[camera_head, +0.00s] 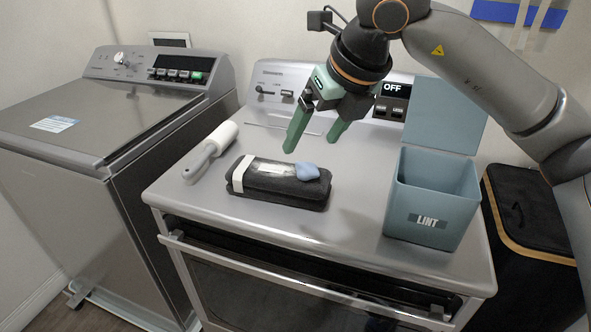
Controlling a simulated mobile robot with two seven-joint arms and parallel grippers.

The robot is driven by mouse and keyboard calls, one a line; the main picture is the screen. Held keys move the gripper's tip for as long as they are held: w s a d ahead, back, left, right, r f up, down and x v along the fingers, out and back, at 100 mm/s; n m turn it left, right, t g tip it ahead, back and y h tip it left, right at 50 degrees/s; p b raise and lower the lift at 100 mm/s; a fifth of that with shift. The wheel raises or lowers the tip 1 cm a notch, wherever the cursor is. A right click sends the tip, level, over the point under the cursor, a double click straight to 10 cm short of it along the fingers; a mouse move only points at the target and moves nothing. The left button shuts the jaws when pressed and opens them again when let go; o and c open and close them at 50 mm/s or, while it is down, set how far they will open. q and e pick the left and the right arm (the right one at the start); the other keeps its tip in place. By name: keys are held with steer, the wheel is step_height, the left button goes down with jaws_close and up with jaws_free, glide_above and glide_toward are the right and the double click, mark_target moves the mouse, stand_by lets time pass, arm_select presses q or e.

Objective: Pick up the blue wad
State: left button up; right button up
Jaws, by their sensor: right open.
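The blue wad (307,172) is a small light-blue lump. It lies on the right end of a dark grey rectangular pad (290,198), which has a white band on its left side and a pale strip along its top. The pad rests on the grey machine's top (345,215). My right gripper (311,146) has green fingers that point down. It is open and empty, above and a little behind the wad, apart from it. My left gripper is not in view.
A blue-grey bin marked LINT (432,222) stands at the right with its lid (445,115) raised. A white roller with a grey handle (211,150) lies to the left of the pad. A topload washer (95,115) stands at the left. A dark hamper (530,205) is at far right.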

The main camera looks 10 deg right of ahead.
steer(key=w+d+r+h, duration=0.1)
steer(key=d, duration=0.1)
glide_above(308, 167)
steer(key=s, duration=0.2)
steer(key=shift+m+t, duration=0.3)
steer(key=f, duration=0.5)
steer(key=shift+d+f, duration=0.3)
steer(key=f, duration=0.2)
steer(key=w+f, duration=0.1)
steer(key=f, duration=0.1)
steer(key=shift+a+f, duration=0.1)
steer(key=shift+w+a+f, duration=0.1)
steer(key=shift+w+f, duration=0.3)
steer(key=shift+f, duration=0.05)
jaws_close()
